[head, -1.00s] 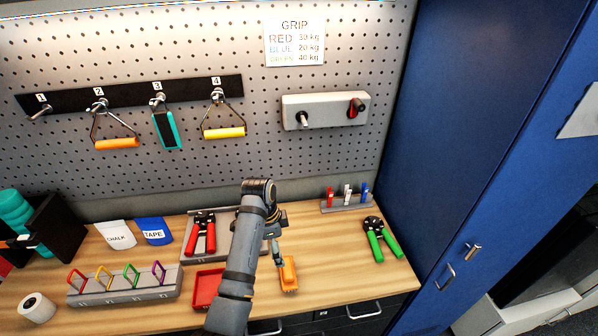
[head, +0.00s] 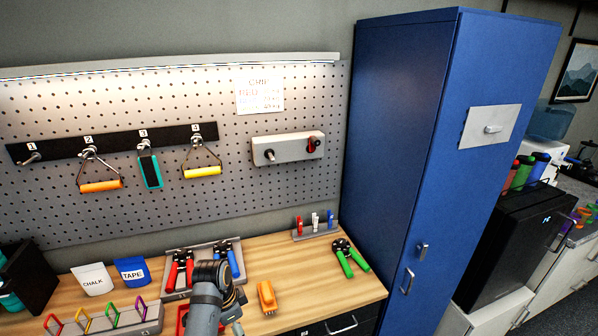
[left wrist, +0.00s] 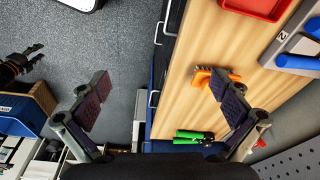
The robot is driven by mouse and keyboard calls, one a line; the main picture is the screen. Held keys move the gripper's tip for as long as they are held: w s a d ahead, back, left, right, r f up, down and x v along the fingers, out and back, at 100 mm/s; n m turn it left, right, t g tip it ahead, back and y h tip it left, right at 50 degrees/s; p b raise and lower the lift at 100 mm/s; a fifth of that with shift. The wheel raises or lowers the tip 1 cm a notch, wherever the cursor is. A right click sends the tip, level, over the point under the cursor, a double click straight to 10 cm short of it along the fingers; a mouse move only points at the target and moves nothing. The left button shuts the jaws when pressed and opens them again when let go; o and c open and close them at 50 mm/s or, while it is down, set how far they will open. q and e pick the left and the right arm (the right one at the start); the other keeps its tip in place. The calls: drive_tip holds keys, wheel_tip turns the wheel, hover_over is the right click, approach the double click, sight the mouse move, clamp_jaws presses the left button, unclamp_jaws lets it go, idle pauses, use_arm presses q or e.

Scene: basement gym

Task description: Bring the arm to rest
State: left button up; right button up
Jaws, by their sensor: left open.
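My left arm comes into the head view from the bottom, and its gripper (head: 234,304) is partly hidden behind the wrist, over the bench. In the left wrist view my left gripper (left wrist: 163,100) is open, its two fingers wide apart with nothing between them. An orange brush (head: 267,297) lies on the wooden bench (head: 310,268), right of the arm. The brush also shows in the left wrist view (left wrist: 203,76), beside the right-hand finger. A dark jointed part, perhaps my right gripper (left wrist: 22,64), shows at the left edge there; its jaw state is unclear.
A tray holds red (head: 180,270) and blue (head: 226,258) hand grips close behind the arm. A green hand grip (head: 350,257) lies at the right. A rack of coloured clips (head: 104,320) stands at the left. A tall blue cabinet (head: 405,150) borders the bench's right end.

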use_arm(q)
drive_tip(key=s+a+n+t+y, duration=0.1)
drive_tip(key=s+a+n, duration=0.4)
drive_tip(key=s, duration=0.4)
drive_tip(key=s+a+n+t+y, duration=0.1)
drive_tip(key=s+a+n+t, duration=0.15)
drive_tip(key=s+n, duration=0.55)
drive_tip(key=s+a+f+m+g+b, duration=0.1)
drive_tip(key=s+f+b, duration=0.15)
drive_tip(key=f, duration=0.95)
drive_tip(key=s+a+f+g+b, duration=0.1)
drive_tip(key=f+b, duration=0.2)
drive_tip(key=f, duration=1)
drive_tip(key=s+a+f+m+b, duration=0.1)
drive_tip(key=s+a+f+b, duration=0.15)
drive_tip(key=f, duration=0.95)
drive_tip(key=s+f+g+b, duration=0.1)
drive_tip(key=s+f+b, duration=0.4)
drive_tip(key=s+f, duration=1.1)
wheel_tip(320, 180, down, 3)
drive_tip(key=shift+s+r+n, duration=0.15)
drive_tip(key=shift+r+n, duration=0.05)
drive_tip(key=shift+n, duration=0.1)
use_arm(e)
wheel_tip(320, 180, down, 13)
drive_tip(key=shift+d, duration=0.15)
